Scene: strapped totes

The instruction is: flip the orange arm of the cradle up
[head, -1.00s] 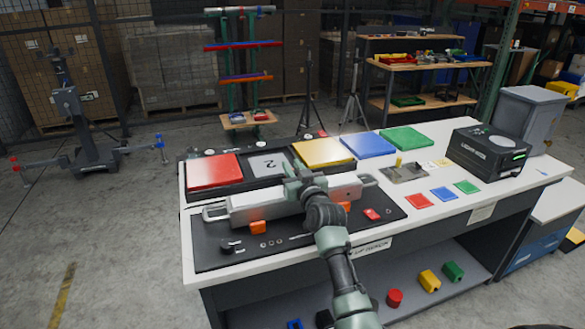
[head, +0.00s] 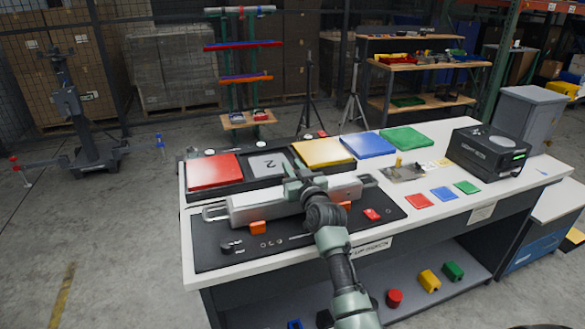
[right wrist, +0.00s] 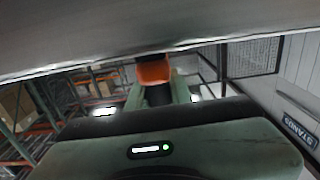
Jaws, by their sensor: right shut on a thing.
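A long grey cradle body (head: 250,207) lies across a black mat (head: 215,256) on the near side of the workbench, with a wire loop handle at each end. Two orange blocks show along its front, one at the left (head: 258,227) and one at the right (head: 345,205). My right gripper (head: 298,184) reaches over the middle of the grey body. In the right wrist view, an orange piece (right wrist: 154,72), which looks like the cradle's arm, sits between its green fingers (right wrist: 155,93); the gripper is shut on it. The head view hides this grip. My left gripper is not in view.
Red (head: 212,171), yellow (head: 322,152), blue (head: 368,145) and green (head: 407,138) panels line the bench's back. A black box machine (head: 487,152) stands at the right. A small red block (head: 371,214) lies on the mat near my right arm.

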